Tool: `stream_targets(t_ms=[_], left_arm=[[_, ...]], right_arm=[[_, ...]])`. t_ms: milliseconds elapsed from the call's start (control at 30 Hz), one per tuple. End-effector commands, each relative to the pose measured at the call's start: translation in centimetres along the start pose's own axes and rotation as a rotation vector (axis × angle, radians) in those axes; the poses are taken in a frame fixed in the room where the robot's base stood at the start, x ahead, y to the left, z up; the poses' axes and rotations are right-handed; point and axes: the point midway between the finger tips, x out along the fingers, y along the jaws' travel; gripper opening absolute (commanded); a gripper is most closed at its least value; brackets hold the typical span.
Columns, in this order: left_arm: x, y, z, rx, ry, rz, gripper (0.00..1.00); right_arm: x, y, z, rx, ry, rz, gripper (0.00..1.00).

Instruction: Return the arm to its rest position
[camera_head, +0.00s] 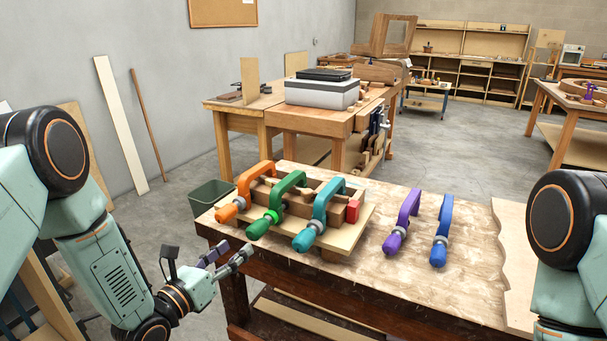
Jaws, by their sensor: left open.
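My left gripper (238,259) is at the front left edge of the workbench, apart from the clamps, with its jaws open and nothing in them. My left arm comes in from the left. My right arm shows at the right edge, and its gripper is out of view. An orange clamp (243,190), a green clamp (276,203) and a teal clamp (320,214) sit on a wooden form (340,238) on the bench. A purple clamp (403,222) and a blue clamp (441,230) lie loose to the right.
The workbench (380,277) has bare room at its front and right. A pale board (520,265) lies at its right end. A dark green bin (210,194) stands behind its left corner. Another bench (310,121) with a grey-white box stands further back.

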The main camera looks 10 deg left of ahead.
Motion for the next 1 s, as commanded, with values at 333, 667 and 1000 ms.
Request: stream_targets(t_ms=[333, 667, 1000], left_arm=[[-0.9, 1.4, -3.2, -0.656, 0.103, 0.133, 0.58], [-4.7, 2.0, -9.2, -1.395, 0.162, 0.460, 0.58], [-12.2, 0.6, -16.5, -2.084, 0.029, 0.987, 0.58]], right_arm=[[0.0, 0.0, 0.0, 0.000, 0.000, 0.000, 0.49], [0.1, 0.0, 0.0, 0.000, 0.000, 0.000, 0.49], [0.2, 0.0, 0.0, 0.000, 0.000, 0.000, 0.49]])
